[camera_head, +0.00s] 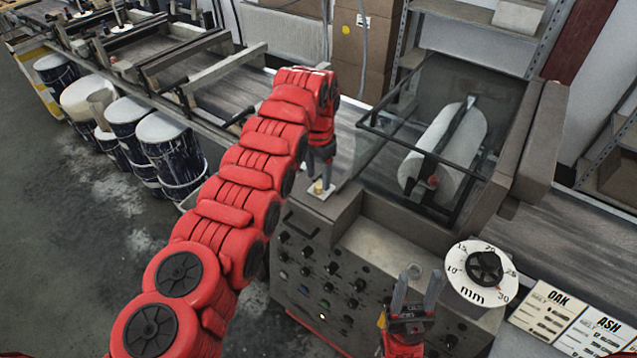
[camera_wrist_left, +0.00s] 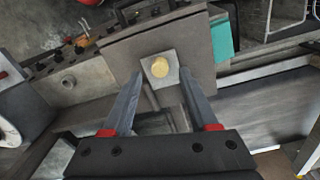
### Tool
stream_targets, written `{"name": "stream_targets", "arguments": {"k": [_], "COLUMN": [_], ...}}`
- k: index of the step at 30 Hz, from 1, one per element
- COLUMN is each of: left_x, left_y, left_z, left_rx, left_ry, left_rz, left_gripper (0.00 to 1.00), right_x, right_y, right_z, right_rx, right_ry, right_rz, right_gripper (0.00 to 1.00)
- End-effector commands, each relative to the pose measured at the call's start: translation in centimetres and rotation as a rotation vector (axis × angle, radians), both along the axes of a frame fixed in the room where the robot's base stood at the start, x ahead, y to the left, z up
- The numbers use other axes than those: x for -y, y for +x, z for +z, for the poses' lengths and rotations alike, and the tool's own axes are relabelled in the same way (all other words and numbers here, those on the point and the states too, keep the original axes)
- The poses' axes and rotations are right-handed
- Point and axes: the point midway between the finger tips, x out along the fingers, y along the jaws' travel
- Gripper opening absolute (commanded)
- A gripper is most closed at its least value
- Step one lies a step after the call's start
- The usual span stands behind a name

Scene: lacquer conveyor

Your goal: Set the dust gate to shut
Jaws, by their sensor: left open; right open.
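A round brass knob (camera_head: 318,187) stands on a small pale square plate (camera_head: 326,195) at the corner of the machine, beside the conveyor; I cannot tell for certain that this is the dust gate's handle. In the left wrist view the knob (camera_wrist_left: 160,69) shows between the fingertips of my left gripper (camera_wrist_left: 161,82), and its plate (camera_wrist_left: 152,82) lies under it. My left gripper (camera_head: 319,168) is open and points down just above the knob; contact cannot be made out. My right gripper (camera_head: 415,292) is open and empty, fingers up, in front of the machine's control panel.
The control panel (camera_head: 307,262) carries several dark knobs. A white mm dial (camera_head: 470,288) and the OAK (camera_head: 546,310) and ASH (camera_head: 598,335) cards lie at the right. A glass-fronted hood (camera_head: 400,140) with a white roller (camera_head: 446,150) stands behind. Paint drums (camera_head: 170,150) line the left.

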Motion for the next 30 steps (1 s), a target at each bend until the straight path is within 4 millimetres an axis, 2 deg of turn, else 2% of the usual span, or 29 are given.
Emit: {"name": "stream_targets", "arguments": {"k": [1, 7, 17, 26, 27, 30], "left_x": [0.1, 0.0, 0.0, 0.0, 0.0, 0.0], "left_y": [-0.1, 0.1, 0.1, 0.1, 0.1, 0.1], "left_z": [-0.5, -2.5, -2.9, -2.9, -2.9, -2.9], "left_rx": [-0.005, 0.002, 0.004, 0.004, 0.004, 0.004], "left_ry": [0.0, 0.001, 0.0, 0.0, 0.0, 0.0], "left_rz": [-0.002, 0.001, 0.0, 0.0, 0.0, 0.0], "left_gripper": [0.59, 0.59, 0.57, 0.03, 0.0, 0.0], "right_x": [0.0, 0.0, 0.0, 0.0, 0.0, 0.0], "right_y": [0.0, 0.0, 0.0, 0.0, 0.0, 0.0], "right_z": [0.7, 1.2, 1.2, 1.2, 1.2, 1.2], "right_rx": [-0.001, -0.001, -0.001, -0.001, -0.001, 0.0], "right_ry": [0.0, 0.0, 0.0, 0.0, 0.0, 0.0], "right_rz": [0.0, 0.0, 0.0, 0.0, 0.0, 0.0], "right_gripper": [0.5, 0.5, 0.5, 0.5, 0.5, 0.5]}}
